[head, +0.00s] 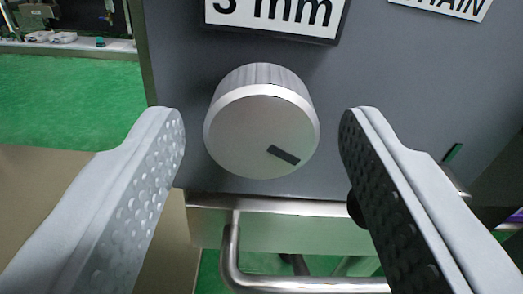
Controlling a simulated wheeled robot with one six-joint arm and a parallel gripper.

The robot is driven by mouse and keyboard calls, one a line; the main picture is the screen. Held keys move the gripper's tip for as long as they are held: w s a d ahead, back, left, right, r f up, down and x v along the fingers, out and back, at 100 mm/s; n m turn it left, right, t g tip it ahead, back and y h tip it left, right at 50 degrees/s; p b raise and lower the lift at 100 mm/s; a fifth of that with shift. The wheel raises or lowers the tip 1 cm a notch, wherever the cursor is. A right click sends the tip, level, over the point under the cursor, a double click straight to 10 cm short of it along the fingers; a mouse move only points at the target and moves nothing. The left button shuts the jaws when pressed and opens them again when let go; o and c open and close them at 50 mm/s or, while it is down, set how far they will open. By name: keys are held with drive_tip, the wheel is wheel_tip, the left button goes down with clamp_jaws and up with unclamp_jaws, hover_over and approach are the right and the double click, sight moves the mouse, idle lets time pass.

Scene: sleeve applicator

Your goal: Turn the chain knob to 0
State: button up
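A round silver knob (250,130) with ridged sides is on the grey panel (390,100), near the centre of the head view. A dark pointer mark (284,155) on its face points toward the lower right. My gripper (262,125) is open, with one finger on each side of the knob and clear gaps between them. A label reading "3 mm" (275,15), partly cut off, is above the knob. A second label ending in "AIN" (445,5) is cut off at the top right. No scale numbers show around the knob.
A silver metal ledge (270,207) runs below the panel, with a bent metal tube (232,250) under it. A dark round part (354,208) is partly behind the right finger. Green floor (70,95) lies to the left.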

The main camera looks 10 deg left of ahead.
drive_tip(key=shift+s, duration=0.1)
drive_tip(key=v, duration=1.7)
drive_tip(key=shift+r, duration=0.15)
drive_tip(key=w+a+m, duration=0.1)
drive_tip(key=w, duration=0.4)
drive_tip(key=w+a+m, duration=0.2)
drive_tip(key=w, duration=0.4)
drive_tip(key=w+a+m, duration=0.1)
drive_tip(key=w+a, duration=0.1)
drive_tip(key=w, duration=0.4)
drive_tip(key=shift+w+r+m, duration=0.1)
drive_tip(key=shift+w+m, duration=0.05)
drive_tip(key=shift+m, duration=0.15)
drive_tip(key=c, duration=1)
drive_tip(key=shift+n, duration=2.4)
